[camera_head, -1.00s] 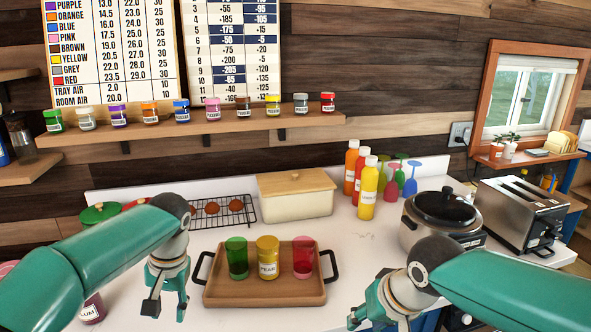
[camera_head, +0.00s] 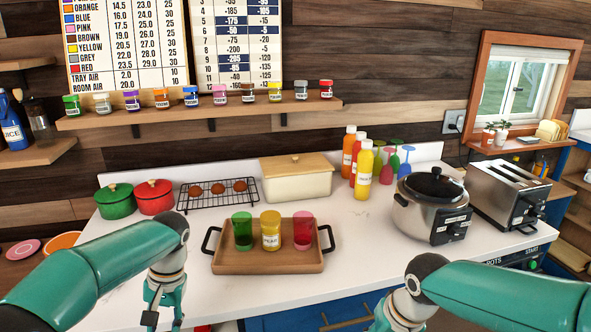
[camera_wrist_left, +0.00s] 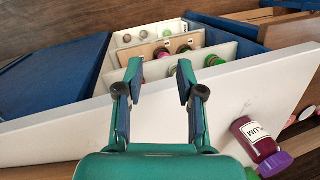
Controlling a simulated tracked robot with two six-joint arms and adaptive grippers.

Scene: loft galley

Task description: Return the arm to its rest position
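My left gripper (camera_head: 163,320) hangs at the bottom left of the head view, in front of the counter's near edge. In the left wrist view my left gripper (camera_wrist_left: 160,78) has its fingers apart with nothing between them. My right gripper (camera_head: 385,320) is low at the bottom right of the head view, partly cut off by the frame. Its fingers do not show clearly, and I see no object at it. Both forearms come in low from the sides.
A wooden tray (camera_head: 284,263) holding green, yellow and pink-red containers stands on the white counter (camera_head: 360,230). A silver cooker (camera_head: 425,217) and toaster (camera_head: 510,192) stand right. An open drawer (camera_wrist_left: 117,74) with jars and a PLUM jar (camera_wrist_left: 254,138) show in the wrist view.

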